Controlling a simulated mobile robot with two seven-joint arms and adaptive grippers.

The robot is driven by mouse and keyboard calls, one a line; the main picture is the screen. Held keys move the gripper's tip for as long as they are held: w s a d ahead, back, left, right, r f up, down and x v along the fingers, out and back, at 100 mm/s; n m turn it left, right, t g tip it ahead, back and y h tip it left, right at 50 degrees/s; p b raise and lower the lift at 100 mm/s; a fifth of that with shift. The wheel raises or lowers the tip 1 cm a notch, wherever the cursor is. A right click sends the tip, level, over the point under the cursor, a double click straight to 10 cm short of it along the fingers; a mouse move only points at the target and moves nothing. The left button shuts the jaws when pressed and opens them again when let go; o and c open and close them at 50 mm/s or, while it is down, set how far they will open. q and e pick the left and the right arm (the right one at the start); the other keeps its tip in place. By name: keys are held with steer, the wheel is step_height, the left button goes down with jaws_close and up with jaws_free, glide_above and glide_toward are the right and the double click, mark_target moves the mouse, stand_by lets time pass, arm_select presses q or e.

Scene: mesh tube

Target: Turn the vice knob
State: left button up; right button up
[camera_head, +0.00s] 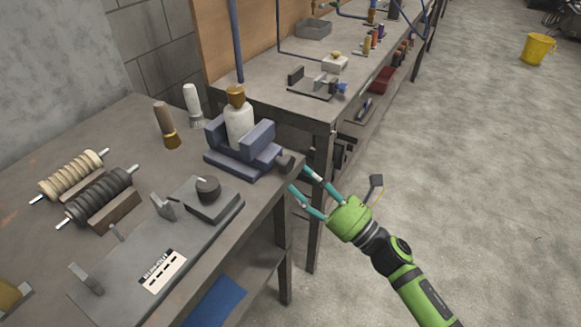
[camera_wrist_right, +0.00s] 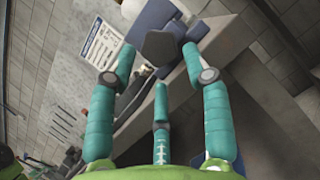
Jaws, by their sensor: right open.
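A blue-grey vice (camera_head: 240,150) stands near the right edge of the near workbench, with a white bottle-like object (camera_head: 239,125) with a brown top upright between its jaws. Its dark knob (camera_head: 286,163) sticks out at the right side, past the bench edge. My right gripper (camera_head: 298,178) is open and empty, its teal fingertips just to the right of the knob. In the right wrist view the dark knob (camera_wrist_right: 160,47) shows between the two outer fingertips, with a third finger lower in the middle. Contact cannot be told. My left gripper is not in view.
A flat grey fixture (camera_head: 210,205) with a dark round knob lies in front of the vice. Two brushes (camera_head: 193,105) stand behind it, and two ribbed rollers (camera_head: 95,195) lie at left. A second bench (camera_head: 290,95) stands behind.

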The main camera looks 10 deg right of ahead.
mark_target(290, 168)
steer(key=x, duration=0.3)
steer(key=shift+w+a+r+p, duration=0.2)
steer(key=shift+a+p, duration=0.1)
steer(key=shift+p, duration=0.1)
steer(key=shift+w+a, duration=0.15)
steer(key=shift+w, duration=0.05)
steer(key=c, duration=0.8)
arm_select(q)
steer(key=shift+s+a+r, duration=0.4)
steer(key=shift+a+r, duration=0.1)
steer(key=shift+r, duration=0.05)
arm_select(e)
steer(key=shift+c, duration=0.2)
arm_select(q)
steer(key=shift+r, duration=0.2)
arm_select(e)
steer(key=shift+m, duration=0.3)
